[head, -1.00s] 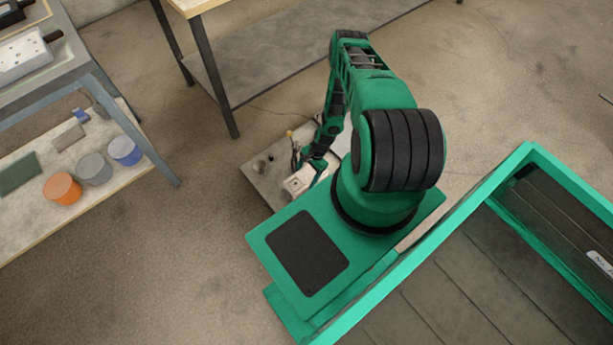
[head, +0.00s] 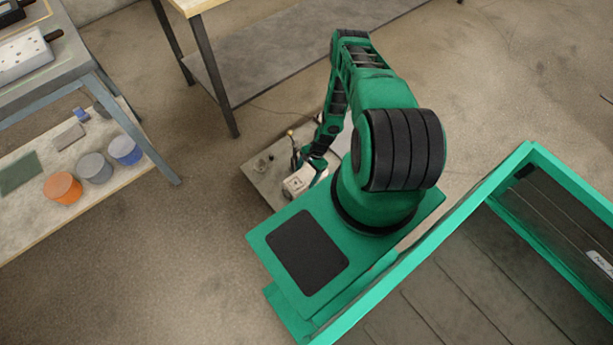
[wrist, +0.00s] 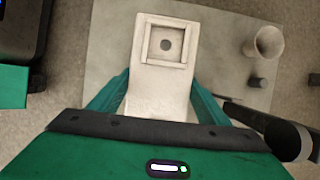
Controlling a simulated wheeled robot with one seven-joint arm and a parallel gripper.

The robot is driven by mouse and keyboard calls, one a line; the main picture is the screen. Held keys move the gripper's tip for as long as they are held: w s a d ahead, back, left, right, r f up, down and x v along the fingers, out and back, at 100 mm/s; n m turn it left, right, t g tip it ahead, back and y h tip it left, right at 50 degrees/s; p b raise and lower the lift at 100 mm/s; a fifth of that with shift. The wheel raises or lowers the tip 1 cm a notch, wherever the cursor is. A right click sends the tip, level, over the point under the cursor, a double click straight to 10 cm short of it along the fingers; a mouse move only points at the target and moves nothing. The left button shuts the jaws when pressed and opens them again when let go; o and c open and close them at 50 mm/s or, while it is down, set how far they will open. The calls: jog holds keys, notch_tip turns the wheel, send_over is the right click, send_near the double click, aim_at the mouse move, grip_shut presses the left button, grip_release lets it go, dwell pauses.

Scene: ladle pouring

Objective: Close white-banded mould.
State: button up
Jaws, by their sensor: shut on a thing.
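A pale off-white mould block (wrist: 160,90) with a raised square frame around a round hole shows in the wrist view. My gripper (wrist: 155,100) is shut on it, with one green finger along each side. In the head view the same block (head: 298,184) is at the end of my arm, low over a grey plate (head: 262,178) beside my base. I cannot make out a white band on it or whether it touches the plate. My fingers are too small to make out in the head view.
A dark rounded thing (wrist: 285,135) lies close to my right finger. Shelves with several coloured tubs, including an orange one (head: 62,188), stand at left.

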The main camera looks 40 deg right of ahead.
jog(key=shift+f, duration=0.55)
dwell(0.8)
jog(key=o, duration=2)
jog(key=v, duration=1)
jog(key=shift+d+r, duration=0.2)
jog(key=shift+r, duration=0.1)
